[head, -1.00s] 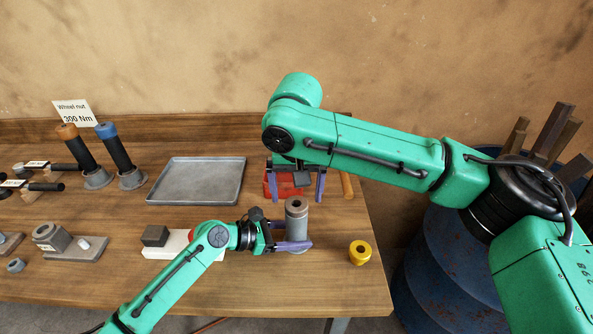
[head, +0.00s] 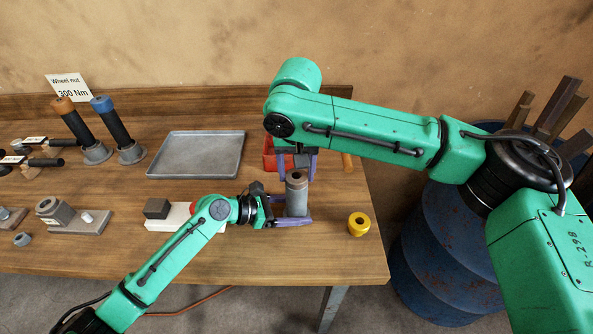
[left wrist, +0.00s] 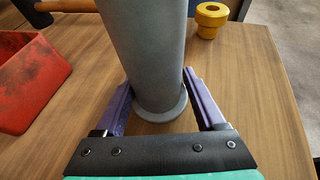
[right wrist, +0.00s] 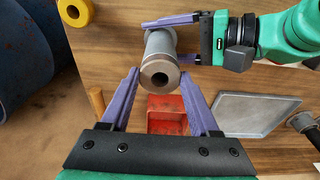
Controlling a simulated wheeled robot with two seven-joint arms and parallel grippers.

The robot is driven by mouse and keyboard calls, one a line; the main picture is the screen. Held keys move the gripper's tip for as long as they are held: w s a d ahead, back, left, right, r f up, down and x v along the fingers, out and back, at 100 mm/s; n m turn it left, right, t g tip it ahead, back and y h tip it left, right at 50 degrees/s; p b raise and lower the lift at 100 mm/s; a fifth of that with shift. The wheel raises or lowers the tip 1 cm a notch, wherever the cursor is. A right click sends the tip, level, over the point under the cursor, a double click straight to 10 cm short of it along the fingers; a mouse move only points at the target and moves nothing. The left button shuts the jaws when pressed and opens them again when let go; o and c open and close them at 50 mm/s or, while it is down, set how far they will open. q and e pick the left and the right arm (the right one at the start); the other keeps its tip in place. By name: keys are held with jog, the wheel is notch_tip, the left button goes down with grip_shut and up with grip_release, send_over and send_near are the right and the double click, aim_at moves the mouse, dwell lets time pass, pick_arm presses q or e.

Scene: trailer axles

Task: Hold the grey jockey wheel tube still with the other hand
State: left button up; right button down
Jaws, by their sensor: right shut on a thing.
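The grey jockey wheel tube (head: 297,198) stands upright near the front right of the table, with its open end up. My right gripper (right wrist: 158,72) comes from the far side and is shut on the tube's upper part, one purple finger on each side. My left gripper (left wrist: 158,85) is low at the tube (left wrist: 145,45), its purple fingers on either side just above the table. It looks open, with a small gap beside the base flange (left wrist: 160,112). The far side of the tube is hidden in the left wrist view.
A yellow collar (head: 358,224) stands right of the tube. A red bin (head: 270,155) is behind it and a grey tray (head: 197,155) lies back left. A white block (head: 172,217) is beside my left arm. A blue barrel (head: 450,265) stands off the table's right edge.

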pick_arm(q)
jog(key=shift+r, duration=0.15)
jog(key=shift+w+f, duration=0.1)
jog(key=shift+f, duration=0.2)
jog(key=shift+f, duration=0.1)
grip_shut()
pick_arm(e)
jog(key=shift+w, duration=0.1)
